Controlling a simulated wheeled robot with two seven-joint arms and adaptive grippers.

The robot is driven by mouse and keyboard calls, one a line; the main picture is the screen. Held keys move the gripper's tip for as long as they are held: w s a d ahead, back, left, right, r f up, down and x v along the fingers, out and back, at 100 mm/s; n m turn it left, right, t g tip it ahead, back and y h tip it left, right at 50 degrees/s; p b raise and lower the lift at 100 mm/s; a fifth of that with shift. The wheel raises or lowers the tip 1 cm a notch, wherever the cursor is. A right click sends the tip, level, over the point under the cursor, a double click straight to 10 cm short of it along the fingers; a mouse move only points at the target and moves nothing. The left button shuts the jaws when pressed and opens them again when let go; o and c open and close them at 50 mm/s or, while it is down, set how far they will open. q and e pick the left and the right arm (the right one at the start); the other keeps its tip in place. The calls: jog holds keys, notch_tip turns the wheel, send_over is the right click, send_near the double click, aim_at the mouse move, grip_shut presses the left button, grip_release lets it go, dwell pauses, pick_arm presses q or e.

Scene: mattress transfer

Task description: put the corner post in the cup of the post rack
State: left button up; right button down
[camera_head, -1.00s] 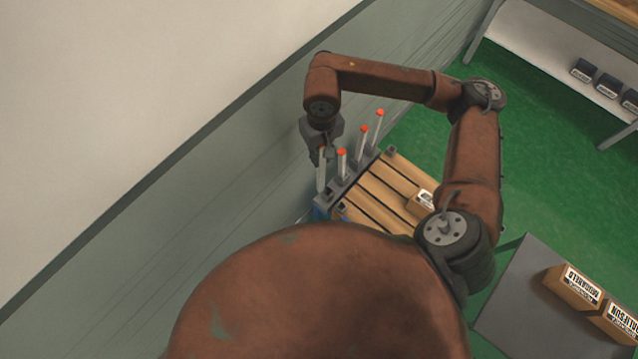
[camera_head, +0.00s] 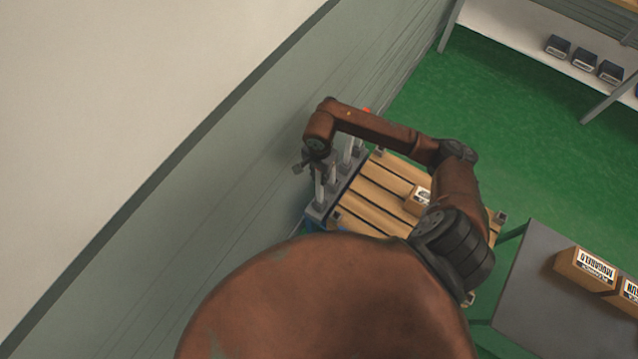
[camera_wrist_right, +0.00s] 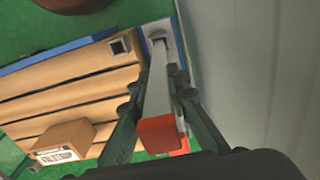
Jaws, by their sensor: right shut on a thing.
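The corner post (camera_wrist_right: 156,95) is a light grey bar with an orange-red tip. My right gripper (camera_head: 313,168) is shut on it, close to the wall; its dark fingers lie on both sides of the post in the right wrist view. The post (camera_head: 320,190) points down at the near end of the grey post rack (camera_head: 346,184). Its far end meets the rack's end in the wrist view, but I cannot tell whether it is inside the cup. My left gripper is not in view.
A wooden slatted pallet (camera_head: 385,175) lies beside the rack, with a small labelled carton (camera_head: 416,201) on it. The grey wall (camera_head: 250,160) is close on the left. A grey table (camera_head: 530,290) with labelled boxes (camera_head: 585,267) stands at right. Green floor is clear behind.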

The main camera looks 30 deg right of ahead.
aim_at(319, 183)
notch_tip(319, 183, down, 5)
jog(key=shift+r+b, duration=0.1)
jog(key=shift+b, duration=0.25)
jog(key=c, duration=2.3)
grip_release()
jog(key=shift+o, duration=0.6)
jog(key=o, duration=0.3)
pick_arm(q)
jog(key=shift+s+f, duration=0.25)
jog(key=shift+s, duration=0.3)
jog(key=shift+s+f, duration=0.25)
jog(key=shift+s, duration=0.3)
pick_arm(e)
jog(key=shift+o, duration=0.2)
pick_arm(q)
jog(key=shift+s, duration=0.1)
